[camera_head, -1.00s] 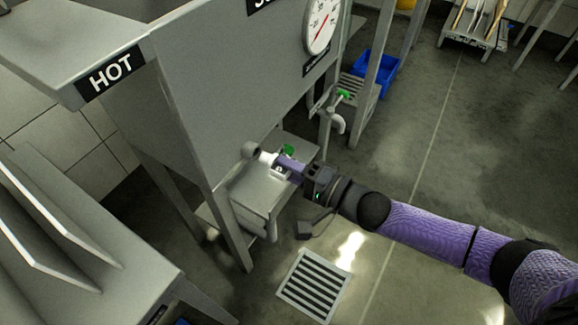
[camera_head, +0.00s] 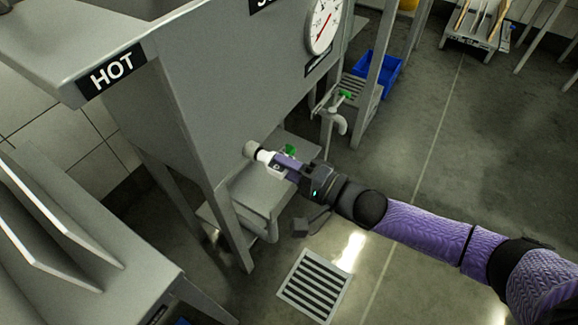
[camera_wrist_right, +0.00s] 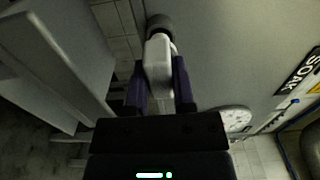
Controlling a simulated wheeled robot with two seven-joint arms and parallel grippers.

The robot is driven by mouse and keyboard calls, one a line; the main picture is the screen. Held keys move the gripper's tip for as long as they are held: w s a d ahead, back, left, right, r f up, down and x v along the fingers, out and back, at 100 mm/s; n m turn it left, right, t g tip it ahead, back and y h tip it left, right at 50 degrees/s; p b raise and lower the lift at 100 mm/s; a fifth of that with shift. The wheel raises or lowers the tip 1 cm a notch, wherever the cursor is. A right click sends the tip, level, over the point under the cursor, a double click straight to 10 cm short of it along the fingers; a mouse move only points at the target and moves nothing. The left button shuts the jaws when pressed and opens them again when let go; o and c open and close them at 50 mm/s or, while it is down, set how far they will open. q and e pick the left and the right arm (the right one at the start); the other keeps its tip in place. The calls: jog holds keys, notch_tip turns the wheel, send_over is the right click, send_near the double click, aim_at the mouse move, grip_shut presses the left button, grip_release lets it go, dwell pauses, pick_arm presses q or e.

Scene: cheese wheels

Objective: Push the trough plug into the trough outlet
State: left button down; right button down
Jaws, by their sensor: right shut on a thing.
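The trough (camera_head: 205,95) is a large grey metal tank with a HOT label and a dial. Its outlet (camera_head: 251,149) is a short round stub low on the trough wall. The white trough plug (camera_head: 267,157) is in line with the outlet, its tip at the stub's mouth. How deep it sits inside cannot be told. My right gripper (camera_head: 285,165) is shut on the plug. In the right wrist view the plug (camera_wrist_right: 158,68) stands between the two purple fingers, its far end at the dark outlet (camera_wrist_right: 159,22). My left gripper is not in view.
A green-handled tap (camera_head: 338,115) is to the right. A floor drain (camera_head: 313,286) and a finned grey rack (camera_head: 70,235) are nearer. Open floor lies to the right.

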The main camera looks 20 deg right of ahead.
jog(key=shift+w+a, duration=0.15)
jog(key=shift+w, duration=0.05)
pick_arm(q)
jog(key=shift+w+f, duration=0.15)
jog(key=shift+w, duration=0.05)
pick_arm(e)
jog(key=shift+w+a, duration=0.15)
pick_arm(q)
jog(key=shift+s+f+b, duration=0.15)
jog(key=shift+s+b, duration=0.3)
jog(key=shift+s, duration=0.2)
pick_arm(e)
jog(key=shift+x, duration=0.8)
